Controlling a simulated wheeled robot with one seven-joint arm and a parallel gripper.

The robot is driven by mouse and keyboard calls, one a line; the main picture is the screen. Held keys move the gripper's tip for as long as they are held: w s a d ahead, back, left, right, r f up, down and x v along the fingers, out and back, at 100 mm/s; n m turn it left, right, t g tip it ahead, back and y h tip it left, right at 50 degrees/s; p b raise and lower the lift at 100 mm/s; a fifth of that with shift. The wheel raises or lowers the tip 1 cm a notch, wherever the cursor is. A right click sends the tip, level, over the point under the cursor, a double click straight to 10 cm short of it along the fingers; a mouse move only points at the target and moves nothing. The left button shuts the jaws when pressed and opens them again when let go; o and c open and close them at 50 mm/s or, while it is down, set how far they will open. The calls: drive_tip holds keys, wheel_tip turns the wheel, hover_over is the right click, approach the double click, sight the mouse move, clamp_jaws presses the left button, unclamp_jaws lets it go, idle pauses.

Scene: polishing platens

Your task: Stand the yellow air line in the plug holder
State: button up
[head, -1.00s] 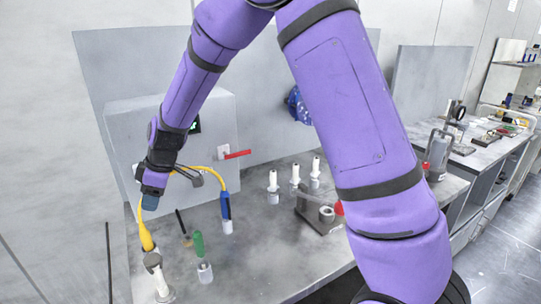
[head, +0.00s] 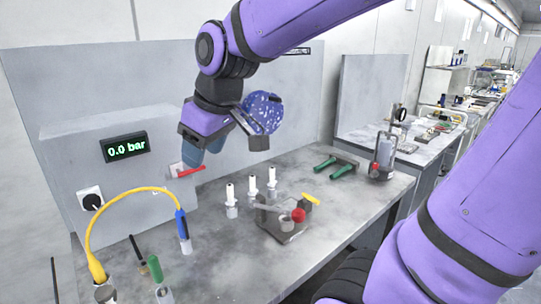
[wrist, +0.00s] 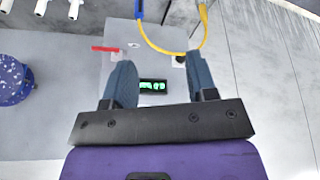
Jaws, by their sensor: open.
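The yellow air line (head: 130,192) arches over the bench at the left of the head view. Its yellow end (head: 96,268) points down at a grey-white holder (head: 105,292) near the bench's front; whether it is fully seated I cannot tell. Its blue end (head: 182,225) stands upright on a white base (head: 186,247). The line also shows at the top of the wrist view (wrist: 165,50). My gripper (head: 205,158) is open and empty, right of the line and above the bench. It appears close to the red handle (head: 188,171); contact is unclear.
A pressure display (head: 126,147) reads 0.0 bar. A black-centred round fitting (head: 91,201) is on the panel. A green-topped plug (head: 155,268) stands right of the yellow end. Several white nozzles (head: 252,187) and a red-knobbed fixture (head: 285,222) stand to the right.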

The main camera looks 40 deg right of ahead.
drive_tip(key=s+d+m+h, duration=0.1)
drive_tip(key=s+d+m, duration=0.3)
drive_tip(key=s, duration=0.7)
drive_tip(key=shift+s+d+r+m+t, duration=0.3)
drive_tip(key=shift+d+t, duration=0.1)
drive_tip(key=shift+d, duration=0.4)
